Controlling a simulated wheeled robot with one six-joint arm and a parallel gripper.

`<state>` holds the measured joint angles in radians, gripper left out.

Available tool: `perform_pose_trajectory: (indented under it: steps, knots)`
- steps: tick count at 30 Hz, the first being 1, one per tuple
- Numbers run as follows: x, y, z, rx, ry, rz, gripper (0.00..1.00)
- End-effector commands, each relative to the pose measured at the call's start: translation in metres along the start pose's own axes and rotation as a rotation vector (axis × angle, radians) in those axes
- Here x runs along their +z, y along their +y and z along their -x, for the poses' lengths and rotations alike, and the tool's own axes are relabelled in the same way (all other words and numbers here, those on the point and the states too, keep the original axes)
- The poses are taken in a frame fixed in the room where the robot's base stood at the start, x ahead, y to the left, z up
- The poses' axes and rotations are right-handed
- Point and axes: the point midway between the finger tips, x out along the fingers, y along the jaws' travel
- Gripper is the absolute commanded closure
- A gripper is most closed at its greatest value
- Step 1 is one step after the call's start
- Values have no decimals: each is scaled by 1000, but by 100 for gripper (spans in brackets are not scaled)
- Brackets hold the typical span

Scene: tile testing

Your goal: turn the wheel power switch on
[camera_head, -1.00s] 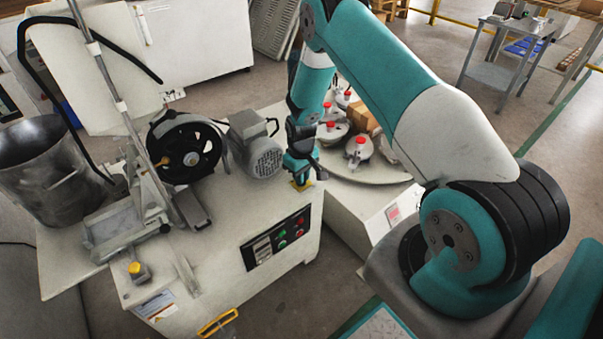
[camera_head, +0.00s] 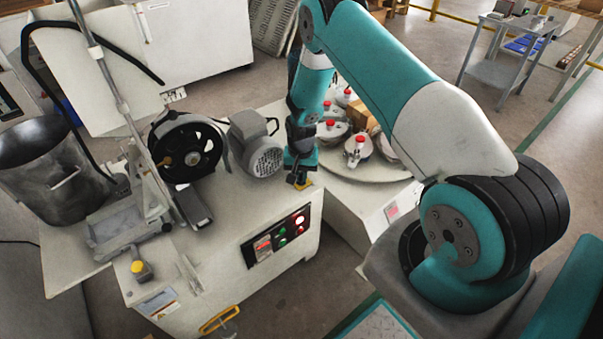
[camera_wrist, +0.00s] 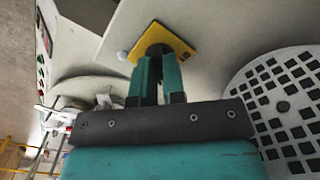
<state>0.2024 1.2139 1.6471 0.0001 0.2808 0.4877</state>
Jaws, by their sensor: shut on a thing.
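The wheel power switch has a yellow plate (camera_head: 307,185) on the white machine top, near its right edge. In the wrist view the yellow plate (camera_wrist: 180,46) sits just past my fingertips, and a dark knob shows at its middle, mostly hidden by the fingers. My gripper (camera_head: 299,178) points down over the switch; it also shows in the wrist view (camera_wrist: 158,60), with both teal fingers closed around the knob.
A grey motor (camera_head: 256,145) and a black wheel (camera_head: 187,152) stand left of my gripper. A round table with red-capped holders (camera_head: 358,152) is close on the right. A second yellow-topped switch (camera_head: 138,267) is at the machine's front left corner.

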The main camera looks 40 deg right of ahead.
Motion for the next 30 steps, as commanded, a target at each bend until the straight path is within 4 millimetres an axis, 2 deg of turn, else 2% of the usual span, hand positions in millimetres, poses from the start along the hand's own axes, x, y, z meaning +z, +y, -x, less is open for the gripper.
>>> perform_pose_trajectory:
  steps: [9, 21, 22, 25, 30]
  knots:
    - [0, 0, 1, 0, 1, -72, 100]
    - [0, 0, 1, 0, 1, -79, 100]
    - [0, 0, 1, 0, 1, -79, 87]
    - [0, 0, 0, 0, 1, -78, 64]
    - [0, 0, 0, 0, 0, -77, 64]
